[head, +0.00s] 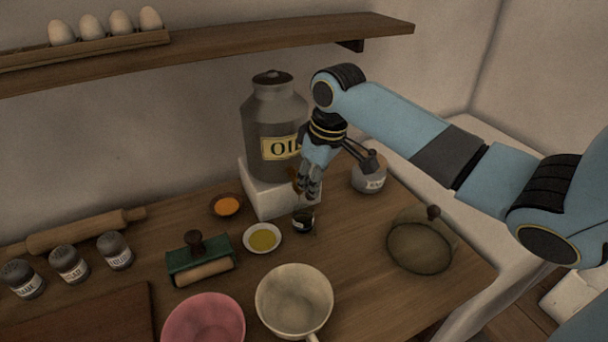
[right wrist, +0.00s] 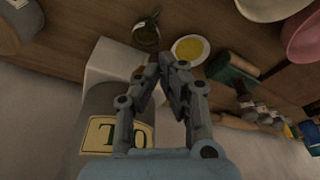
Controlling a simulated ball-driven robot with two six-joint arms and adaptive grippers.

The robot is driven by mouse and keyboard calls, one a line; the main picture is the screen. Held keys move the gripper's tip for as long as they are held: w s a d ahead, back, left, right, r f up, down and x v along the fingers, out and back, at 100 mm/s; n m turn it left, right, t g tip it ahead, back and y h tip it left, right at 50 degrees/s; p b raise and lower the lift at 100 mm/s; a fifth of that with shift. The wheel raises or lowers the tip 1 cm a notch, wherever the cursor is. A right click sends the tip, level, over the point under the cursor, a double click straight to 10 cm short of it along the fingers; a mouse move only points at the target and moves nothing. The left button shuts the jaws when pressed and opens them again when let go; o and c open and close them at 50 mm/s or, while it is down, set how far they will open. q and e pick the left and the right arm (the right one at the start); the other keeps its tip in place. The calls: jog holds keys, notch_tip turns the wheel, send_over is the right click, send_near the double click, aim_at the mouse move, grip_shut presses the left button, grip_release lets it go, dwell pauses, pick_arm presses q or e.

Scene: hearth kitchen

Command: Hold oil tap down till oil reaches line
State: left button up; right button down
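The grey metal oil can (head: 272,112), labelled OIL, stands on a white block (head: 262,194); its label (right wrist: 104,134) also shows in the wrist view. A brownish tap lever (head: 295,179) shows at its front, beside my right gripper (head: 312,192). The gripper points down, its fingertips together in the wrist view (right wrist: 171,62); they hide the tap there, so I cannot tell whether they touch it. A small dark glass vessel (head: 303,222) stands below on the table, seen also in the wrist view (right wrist: 146,36). Its oil level and line are too small to read. My left gripper is out of view.
A saucer of yellow oil (head: 263,238) stands just left of the vessel. A cream pot (head: 294,300) and a pink bowl (head: 204,322) are in front. A shelf (head: 220,45) hangs above.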

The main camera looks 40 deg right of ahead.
jog(key=p+v, duration=0.1)
jog(key=p, duration=0.1)
jog(key=p+v, duration=0.1)
jog(key=v, duration=0.1)
jog(key=shift+w+a+r+p, duration=0.1)
jog(key=shift+w+r+p, duration=0.25)
jog(key=shift+p, duration=0.05)
jog(key=shift+w+b+v, duration=0.25)
jog(key=shift+b+v, duration=0.3)
jog(key=shift+v, duration=0.65)
jog(key=shift+r, duration=0.5)
